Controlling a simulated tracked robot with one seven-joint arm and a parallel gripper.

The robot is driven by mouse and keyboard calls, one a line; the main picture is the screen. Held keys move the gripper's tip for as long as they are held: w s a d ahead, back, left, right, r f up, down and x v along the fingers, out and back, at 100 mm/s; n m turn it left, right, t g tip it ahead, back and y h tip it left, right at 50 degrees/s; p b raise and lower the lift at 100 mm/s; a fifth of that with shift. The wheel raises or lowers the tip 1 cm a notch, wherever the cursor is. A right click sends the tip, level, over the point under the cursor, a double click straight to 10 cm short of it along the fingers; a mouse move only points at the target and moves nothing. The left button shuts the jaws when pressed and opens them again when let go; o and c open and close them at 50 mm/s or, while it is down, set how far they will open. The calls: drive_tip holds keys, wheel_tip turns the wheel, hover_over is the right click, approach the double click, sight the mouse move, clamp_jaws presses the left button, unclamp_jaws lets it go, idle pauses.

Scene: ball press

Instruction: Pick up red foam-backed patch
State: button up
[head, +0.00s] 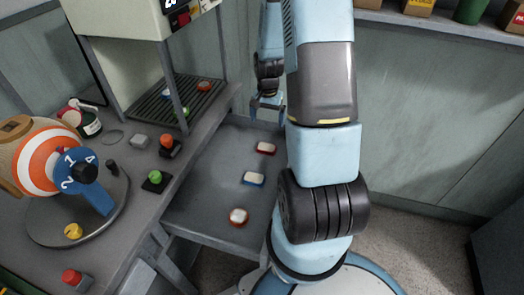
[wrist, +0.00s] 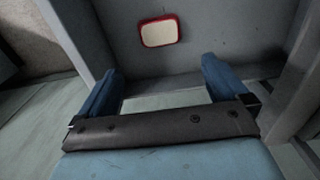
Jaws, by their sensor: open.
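A red-rimmed patch with a pale cream top (wrist: 161,31) lies on the grey tray floor in the wrist view, beyond my fingertips and centred between them. It seems to be the far red patch (head: 265,148) in the head view. My gripper (wrist: 162,78) is open and empty, with its two blue fingers spread wide. In the head view my gripper (head: 267,103) is at the tray's far end, apart from the patch. A blue-rimmed patch (head: 253,179) and a rounder orange-red one (head: 238,216) lie nearer in the same tray.
The sunken tray (head: 210,185) has raised walls. Left of it, a bench carries a green button (head: 155,177), a red button (head: 168,143) and an orange-white drum (head: 40,158). A slatted rack (head: 175,98) with red and green pieces stands behind.

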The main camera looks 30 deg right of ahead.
sight(267, 147)
drive_tip(key=shift+s+a+f, duration=0.1)
drive_tip(key=shift+f, duration=6.75)
drive_tip(key=shift+c, duration=0.4)
drive_tip(key=c, duration=0.9)
drive_tip(key=shift+o, duration=0.2)
drive_tip(key=shift+r, duration=0.1)
